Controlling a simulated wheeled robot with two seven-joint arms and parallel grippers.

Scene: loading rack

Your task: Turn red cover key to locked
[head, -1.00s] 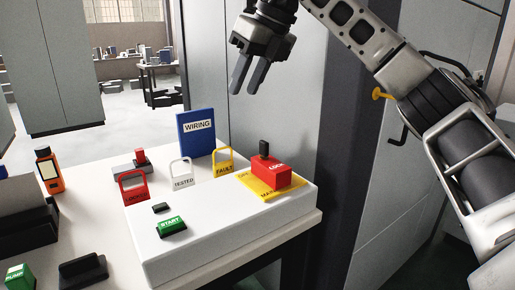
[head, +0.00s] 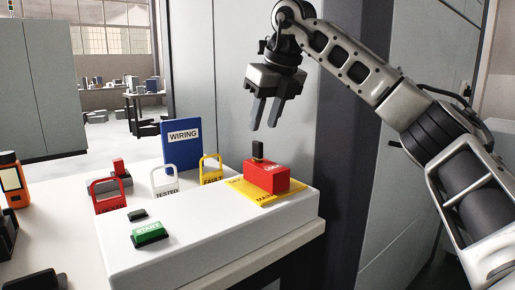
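The red cover (head: 267,178) is a red block with a white word on its top. It sits on a yellow plate (head: 240,187) at the right end of the white panel box (head: 190,221). A dark key (head: 257,149) stands upright on top of the cover. My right gripper (head: 263,127) points down above the key, a little to its right in the picture, with a gap between them. Its two fingers are apart and nothing is between them. My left gripper is not in view.
A green START button (head: 149,232) is at the front. An orange device (head: 12,180) stands at the left. A grey cabinet is close behind.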

